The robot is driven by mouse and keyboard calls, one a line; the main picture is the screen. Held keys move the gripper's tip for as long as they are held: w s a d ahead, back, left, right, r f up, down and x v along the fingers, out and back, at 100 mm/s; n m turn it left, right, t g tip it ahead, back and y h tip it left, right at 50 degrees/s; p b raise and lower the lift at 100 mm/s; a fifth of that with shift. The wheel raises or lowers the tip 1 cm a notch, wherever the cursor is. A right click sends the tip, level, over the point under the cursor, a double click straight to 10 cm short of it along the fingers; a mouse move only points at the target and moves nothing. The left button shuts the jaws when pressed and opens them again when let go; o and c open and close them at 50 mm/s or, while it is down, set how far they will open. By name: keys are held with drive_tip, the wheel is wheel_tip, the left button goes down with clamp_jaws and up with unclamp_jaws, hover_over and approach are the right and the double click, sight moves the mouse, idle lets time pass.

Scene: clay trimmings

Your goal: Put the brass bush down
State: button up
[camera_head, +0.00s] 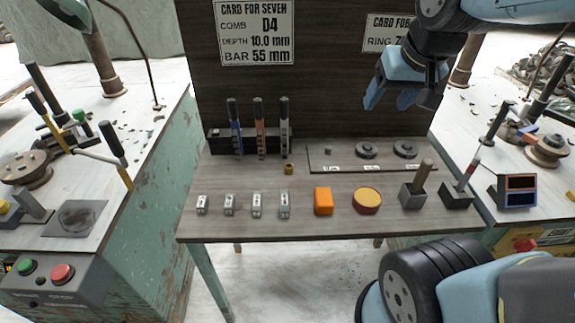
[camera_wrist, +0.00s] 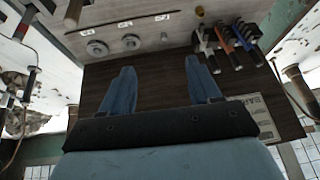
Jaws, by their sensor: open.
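The brass bush (camera_head: 288,169) is a small yellow-gold cylinder standing on the dark wooden bench top (camera_head: 230,176), in front of the upright tools and left of the board with dark discs. It also shows at the top edge of the wrist view (camera_wrist: 199,11). My gripper (camera_head: 388,102) is open and empty, raised in front of the back panel at the upper right, well above and to the right of the bush. In the wrist view its two blue fingers (camera_wrist: 160,70) are spread apart with nothing between them.
A board with dark discs (camera_head: 367,150) lies back right. Along the front are small metal blocks (camera_head: 257,204), an orange block (camera_head: 323,201), a round yellow-topped tin (camera_head: 367,200) and dark holders (camera_head: 412,196).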

drive_tip(key=w+a+f+g, duration=0.1)
drive_tip(key=w+a+f, duration=0.6)
drive_tip(key=w+f, duration=0.15)
drive_tip(key=n, duration=0.2)
approach(289, 165)
drive_tip(key=x, duration=0.2)
drive_tip(key=shift+s+a+f, duration=0.1)
drive_tip(key=shift+a+f, duration=0.1)
drive_tip(key=shift+f, duration=0.15)
drive_tip(key=shift+x, duration=2.8)
drive_tip(key=shift+s+d, duration=0.1)
drive_tip(key=shift+s, duration=0.05)
clamp_jaws()
